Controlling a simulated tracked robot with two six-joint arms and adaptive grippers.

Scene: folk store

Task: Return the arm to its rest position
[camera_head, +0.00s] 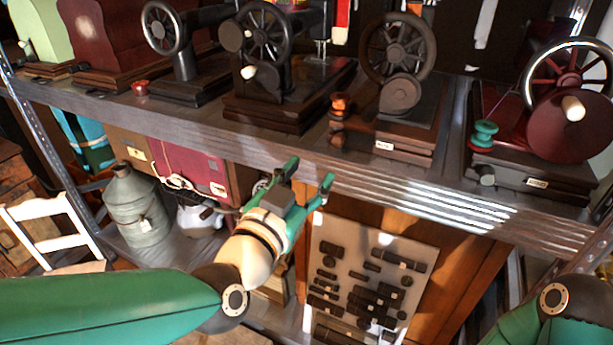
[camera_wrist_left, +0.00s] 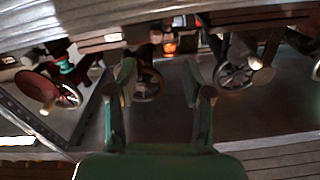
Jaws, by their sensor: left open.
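My left gripper (camera_head: 308,178) is in the middle of the head view, in front of the shelf edge, with its green fingers apart and nothing between them. In the left wrist view the same gripper (camera_wrist_left: 158,85) shows two spread fingers with a gap between them. My left arm (camera_head: 110,305) comes in from the left edge, green with a cream and black wrist part. A green part of my right arm (camera_head: 520,322) shows at the lower right corner; its gripper is outside the picture.
A grey metal shelf (camera_head: 440,200) runs across, bearing several old sewing machines with handwheels (camera_head: 398,50). Below it are a grey metal can (camera_head: 135,208), a white chair (camera_head: 50,222) and a board with dark parts (camera_head: 365,280). The shelf edge is close to my left gripper.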

